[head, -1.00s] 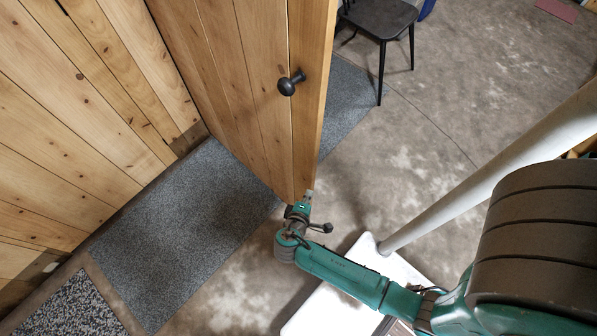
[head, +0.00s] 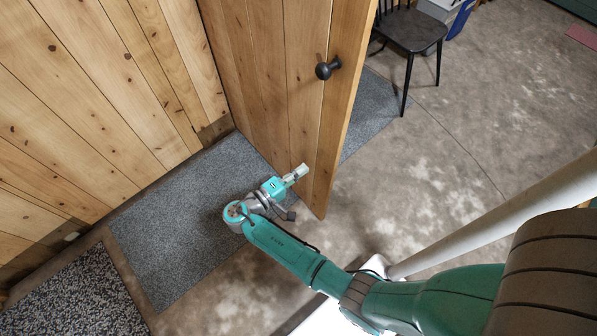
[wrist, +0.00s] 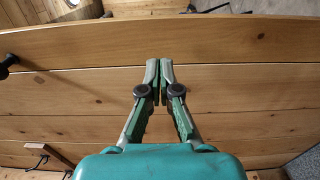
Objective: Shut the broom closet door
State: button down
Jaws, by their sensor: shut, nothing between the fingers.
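The broom closet door (head: 270,85) is pine planked and stands open, swung out from the plank wall over the grey mat. A dark round knob (head: 328,69) is on its face near the free edge, well above my gripper. My gripper (head: 303,170) is at the lower part of the door's face, near the free edge. In the wrist view the shut, empty fingertips (wrist: 159,66) point at the door's planks (wrist: 90,90); I cannot tell whether they touch. The knob also shows at the left of the wrist view (wrist: 8,64).
A grey mat (head: 185,215) lies under the door, with a speckled mat (head: 75,300) at the lower left. A black chair (head: 410,35) stands beyond the door. A pale post (head: 500,215) rises at the right. Concrete floor (head: 420,150) is clear between door and post.

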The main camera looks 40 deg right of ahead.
aim_at(333, 148)
jog(key=d, duration=1)
jog(key=shift+d, duration=0.25)
